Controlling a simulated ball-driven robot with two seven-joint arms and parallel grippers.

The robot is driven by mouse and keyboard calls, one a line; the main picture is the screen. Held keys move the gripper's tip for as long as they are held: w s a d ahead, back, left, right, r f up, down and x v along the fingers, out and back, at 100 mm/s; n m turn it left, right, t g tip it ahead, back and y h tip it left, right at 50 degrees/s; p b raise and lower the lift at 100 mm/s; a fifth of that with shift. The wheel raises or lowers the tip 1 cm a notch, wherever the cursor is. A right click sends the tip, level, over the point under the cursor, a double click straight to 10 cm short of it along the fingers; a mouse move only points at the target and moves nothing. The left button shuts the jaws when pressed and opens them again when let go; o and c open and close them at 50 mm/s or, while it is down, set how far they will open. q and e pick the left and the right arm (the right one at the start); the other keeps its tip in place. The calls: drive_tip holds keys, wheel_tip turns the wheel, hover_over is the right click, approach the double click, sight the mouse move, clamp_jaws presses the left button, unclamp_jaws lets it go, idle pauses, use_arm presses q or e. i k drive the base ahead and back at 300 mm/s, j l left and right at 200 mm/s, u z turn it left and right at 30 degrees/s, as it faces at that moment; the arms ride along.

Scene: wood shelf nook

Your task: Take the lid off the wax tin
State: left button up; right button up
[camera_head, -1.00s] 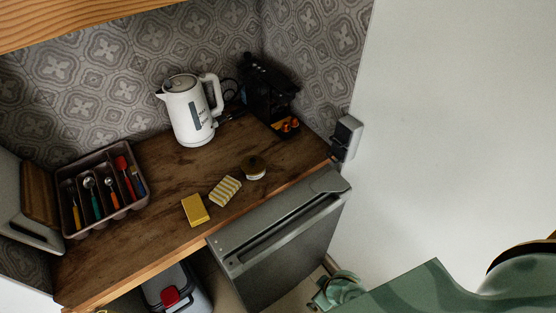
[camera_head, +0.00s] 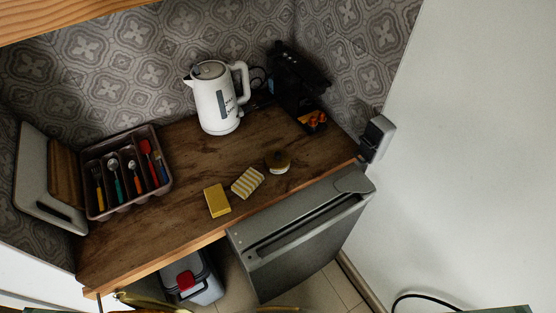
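The wax tin (camera_head: 278,169) looks like the small round tin on the wooden counter, near its front edge. A dark lid (camera_head: 277,158) with a small light spot on top sits on it, and a paler body shows below. Neither of my grippers can be made out in the head view. Only slivers of green and olive-yellow show along the bottom edge, probably parts of me. Nothing touches the tin.
Left of the tin on the counter (camera_head: 185,225) lie a striped block (camera_head: 247,182) and a yellow sponge-like block (camera_head: 216,201). A white kettle (camera_head: 215,100), a black coffee machine (camera_head: 295,80) and a cutlery tray (camera_head: 97,200) stand behind or left. A small fridge (camera_head: 300,235) stands below.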

sight(276, 159)
drive_tip(key=k+l+u, duration=0.1)
drive_tip(key=l+u, duration=0.15)
drive_tip(key=u, duration=0.25)
drive_tip(key=k+l+u, duration=0.1)
drive_tip(key=u, duration=0.35)
drive_tip(key=k+l+u, duration=0.15)
drive_tip(key=u, duration=0.35)
drive_tip(key=k+l, duration=0.05)
drive_tip(key=l, duration=0.05)
